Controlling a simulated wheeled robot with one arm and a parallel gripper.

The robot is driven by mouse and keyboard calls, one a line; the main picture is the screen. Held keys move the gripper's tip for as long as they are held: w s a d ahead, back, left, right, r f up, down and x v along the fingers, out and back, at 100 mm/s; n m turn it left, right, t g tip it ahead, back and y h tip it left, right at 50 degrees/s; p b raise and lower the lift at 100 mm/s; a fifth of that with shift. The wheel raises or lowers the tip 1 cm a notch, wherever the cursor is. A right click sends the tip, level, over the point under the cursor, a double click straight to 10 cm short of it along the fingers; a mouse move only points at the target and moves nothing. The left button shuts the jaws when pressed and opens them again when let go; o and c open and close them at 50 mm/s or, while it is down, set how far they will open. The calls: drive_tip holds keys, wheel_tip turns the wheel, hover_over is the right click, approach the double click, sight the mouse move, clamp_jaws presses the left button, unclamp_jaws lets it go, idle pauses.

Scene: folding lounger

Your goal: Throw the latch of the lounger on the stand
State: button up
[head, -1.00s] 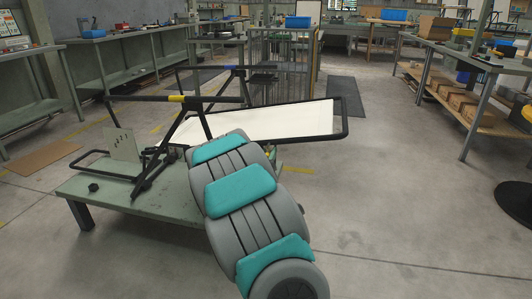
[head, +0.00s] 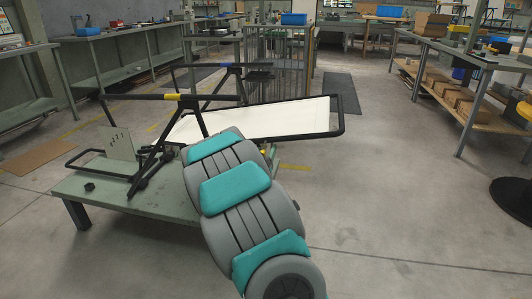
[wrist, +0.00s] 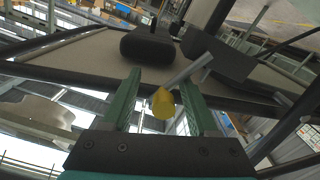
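The folding lounger, with a black tube frame and a cream panel (head: 250,120), stands on the low green stand (head: 120,208). In the wrist view, a metal lever with a yellow end (wrist: 163,103), which looks like the latch, lies between the two green fingers of my gripper (wrist: 160,85). The fingers are open, with a visible gap on each side of the yellow end. The lever runs up and right towards a dark bracket (wrist: 217,60) under the cream panel. In the head view my arm hides my gripper and most of the latch area.
A dark rounded block (wrist: 148,47) sits just beyond the fingertips in the wrist view. A black knob (head: 89,187) and an upright plate (head: 117,143) are on the stand. A shelved workbench (head: 470,100) stands at right. The floor right of the stand is clear.

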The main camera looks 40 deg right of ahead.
drive_tip(key=shift+a, duration=0.15)
drive_tip(key=b+v, duration=0.1)
drive_tip(key=v, duration=0.6)
drive_tip(key=shift+s+a, duration=0.2)
idle(0.5)
